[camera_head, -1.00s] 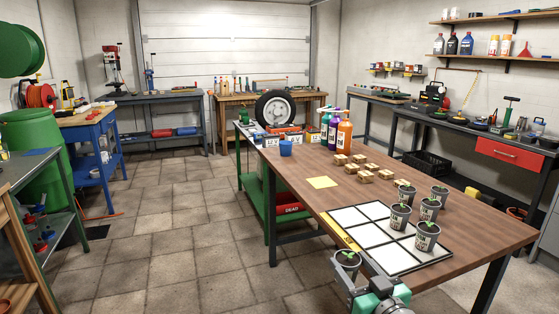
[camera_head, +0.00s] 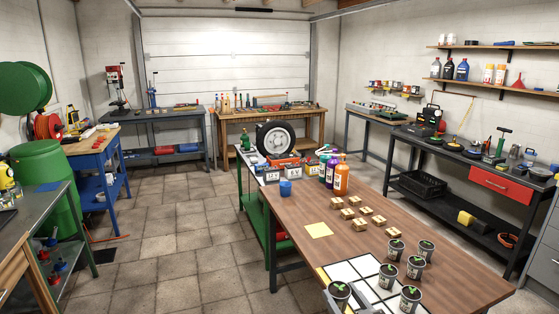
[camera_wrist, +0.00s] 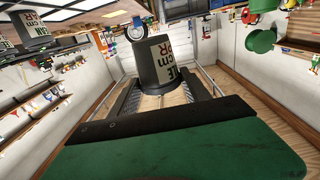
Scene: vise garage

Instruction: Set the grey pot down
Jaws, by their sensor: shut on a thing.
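My gripper (camera_head: 334,302) is shut on a grey pot (camera_head: 340,290) with dark soil and a small green seedling. In the wrist view the pot (camera_wrist: 155,62) sits between the two fingers, its printed label partly showing. In the head view it is over the left part of the white-squared board (camera_head: 366,264), at the bottom of the picture. I cannot tell whether its base touches the board. Several like pots stand to its right, among them a near one (camera_head: 410,298) and a left one (camera_head: 388,276).
The board lies on a brown wooden table (camera_head: 460,275). White squares beside the held pot look bare.

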